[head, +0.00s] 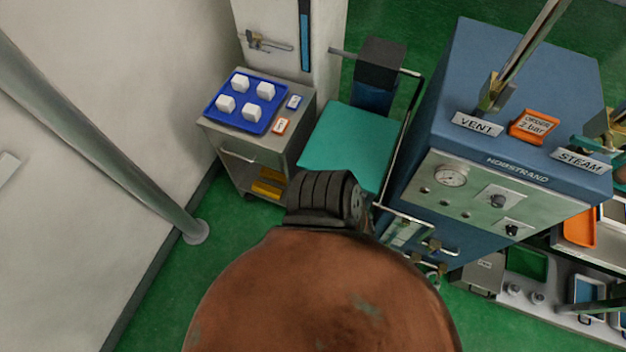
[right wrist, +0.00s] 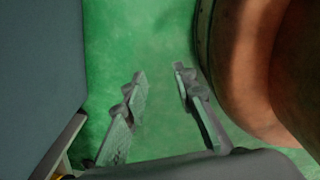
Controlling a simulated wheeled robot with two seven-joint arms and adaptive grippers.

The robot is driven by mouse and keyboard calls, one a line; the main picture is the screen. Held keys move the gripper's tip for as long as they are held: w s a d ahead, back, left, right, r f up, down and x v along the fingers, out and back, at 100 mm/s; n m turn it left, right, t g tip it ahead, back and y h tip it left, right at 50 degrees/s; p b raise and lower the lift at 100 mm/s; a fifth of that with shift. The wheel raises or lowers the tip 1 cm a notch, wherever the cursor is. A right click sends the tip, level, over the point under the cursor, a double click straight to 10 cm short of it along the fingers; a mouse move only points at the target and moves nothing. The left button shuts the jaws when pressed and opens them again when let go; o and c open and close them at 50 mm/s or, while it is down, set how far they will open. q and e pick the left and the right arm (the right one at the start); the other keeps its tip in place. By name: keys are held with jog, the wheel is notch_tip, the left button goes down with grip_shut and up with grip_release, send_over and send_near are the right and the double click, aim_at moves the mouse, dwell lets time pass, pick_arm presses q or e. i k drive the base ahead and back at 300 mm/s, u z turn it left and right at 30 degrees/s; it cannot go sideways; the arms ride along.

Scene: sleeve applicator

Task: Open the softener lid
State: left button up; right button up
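The blue machine (head: 520,80) marked HUBSTRAND stands right of centre in the head view. Its top carries VENT and STEAM labels and an orange 2 bar sign (head: 534,126); its sloped front has a gauge (head: 450,176) and knobs. I cannot tell which part is the softener lid. My right gripper (right wrist: 161,86) is open and empty above green floor in the right wrist view, with a dark blue-grey surface at its left. Neither gripper shows clearly in the head view, whose lower middle is blocked by a large brown rounded shape.
A grey cabinet (head: 214,131) at left bears a blue tray (head: 242,119) with several white cubes. A teal surface (head: 350,145) lies between cabinet and machine. A shelf with orange (head: 580,225) and green (head: 527,262) trays is at lower right. A slanted pole (head: 95,140) stands left.

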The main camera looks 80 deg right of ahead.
aim_at(346, 137)
jog(key=i, duration=0.8)
jog(key=z, duration=2.5)
jog(key=i, duration=0.1)
jog(key=z, duration=1.05)
